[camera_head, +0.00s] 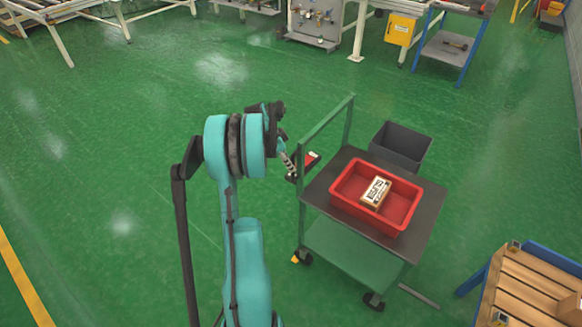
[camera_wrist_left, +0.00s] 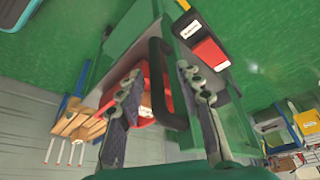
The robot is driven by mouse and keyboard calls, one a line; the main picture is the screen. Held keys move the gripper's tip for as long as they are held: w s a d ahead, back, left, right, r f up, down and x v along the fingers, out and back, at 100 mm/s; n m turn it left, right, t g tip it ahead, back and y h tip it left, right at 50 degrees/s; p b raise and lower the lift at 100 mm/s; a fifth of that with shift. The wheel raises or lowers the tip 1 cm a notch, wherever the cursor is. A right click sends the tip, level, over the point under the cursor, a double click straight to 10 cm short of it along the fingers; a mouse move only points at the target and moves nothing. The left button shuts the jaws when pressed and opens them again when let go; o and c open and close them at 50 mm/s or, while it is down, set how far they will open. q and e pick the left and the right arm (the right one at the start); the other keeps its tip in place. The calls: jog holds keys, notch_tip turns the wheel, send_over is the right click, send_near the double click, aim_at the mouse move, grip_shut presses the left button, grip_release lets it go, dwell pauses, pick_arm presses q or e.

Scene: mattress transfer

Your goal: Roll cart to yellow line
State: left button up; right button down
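The green cart (camera_head: 345,250) with a dark top stands right of centre in the head view. A green push frame (camera_head: 325,122) rises on its left side. My left gripper (camera_head: 292,166) is beside that frame. In the left wrist view my left gripper (camera_wrist_left: 160,84) is open, its fingers apart with a black handle bar (camera_wrist_left: 160,72) between them in the picture. I cannot tell whether they touch it. The yellow line (camera_head: 24,278) runs along the floor at the lower left of the head view. My right gripper is not in view.
A red bin (camera_head: 345,202) holding a small labelled box (camera_head: 376,192) sits on the cart. A dark grey bin (camera_head: 402,146) is behind it. A wooden pallet-like stand (camera_head: 535,285) is at lower right. The green floor (camera_head: 100,160) left of my arm is clear.

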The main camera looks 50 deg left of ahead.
pick_arm(q)
jog(key=v, duration=0.8)
jog(key=w+d+r+n+y, duration=0.1)
jog(key=d+r, duration=0.3)
jog(key=d, duration=0.7)
jog(key=w+d+r+n, duration=0.1)
jog(key=w+d+r, duration=0.15)
jog(key=d, duration=0.85)
jog(key=s+d+t, duration=0.1)
jog(key=s+d, duration=0.3)
jog(key=d, duration=0.3)
jog(key=s+d+f+n+t, duration=0.1)
jog(key=s+d, duration=0.2)
jog(key=d, duration=0.4)
jog(key=s+d+n+t, duration=0.1)
jog(key=s+d, duration=0.3)
jog(key=d, duration=0.4)
jog(key=shift+s+y, duration=0.3)
jog(key=shift+s, duration=0.05)
jog(key=shift+a+f, duration=0.1)
jog(key=shift+f, duration=0.05)
